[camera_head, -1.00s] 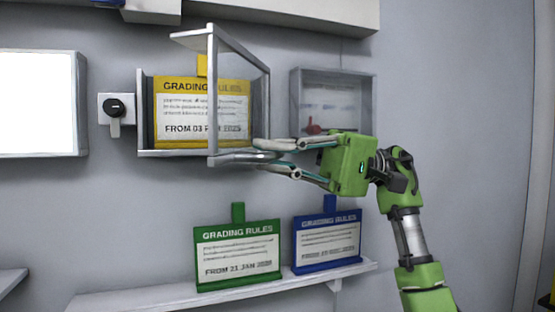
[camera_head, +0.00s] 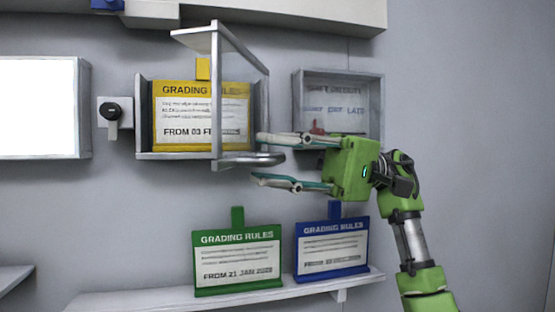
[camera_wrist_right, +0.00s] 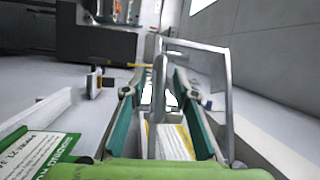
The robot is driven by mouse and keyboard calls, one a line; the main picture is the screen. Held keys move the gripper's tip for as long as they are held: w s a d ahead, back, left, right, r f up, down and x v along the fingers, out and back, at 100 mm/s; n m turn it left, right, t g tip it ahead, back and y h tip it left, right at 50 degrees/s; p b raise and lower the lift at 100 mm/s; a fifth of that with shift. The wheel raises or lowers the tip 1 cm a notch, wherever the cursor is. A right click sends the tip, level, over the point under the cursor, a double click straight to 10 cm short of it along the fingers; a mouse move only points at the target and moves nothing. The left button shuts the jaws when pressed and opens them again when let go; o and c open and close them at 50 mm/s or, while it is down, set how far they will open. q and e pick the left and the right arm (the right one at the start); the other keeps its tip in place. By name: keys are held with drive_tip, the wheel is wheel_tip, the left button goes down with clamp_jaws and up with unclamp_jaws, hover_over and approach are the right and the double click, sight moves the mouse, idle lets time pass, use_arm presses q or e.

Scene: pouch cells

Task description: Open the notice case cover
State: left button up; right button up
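The notice case (camera_head: 144,118) is on the wall and holds a yellow "GRADING RULES" card (camera_head: 182,108). Its framed clear cover (camera_head: 216,92) stands swung out from the wall, with its near edge toward me. A grey handle-like bar (camera_head: 250,159) sticks out at the cover's bottom. My right gripper (camera_head: 256,160) is open beside the cover's lower part, one finger above the bar and one below. In the right wrist view, the fingers (camera_wrist_right: 158,88) are spread, with the cover frame (camera_wrist_right: 226,90) rising between and beyond them. My left gripper is not in view.
A black knob latch (camera_head: 112,112) sits left of the case. Another grey case (camera_head: 376,108) is on the wall behind my right gripper. A shelf (camera_head: 180,298) below carries a green card (camera_head: 238,258) and a blue card (camera_head: 332,246). A white panel (camera_head: 38,107) is at far left.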

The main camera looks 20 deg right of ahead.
drive_tip(key=v, duration=1.2)
clamp_jaws()
drive_tip(key=shift+f, duration=0.1)
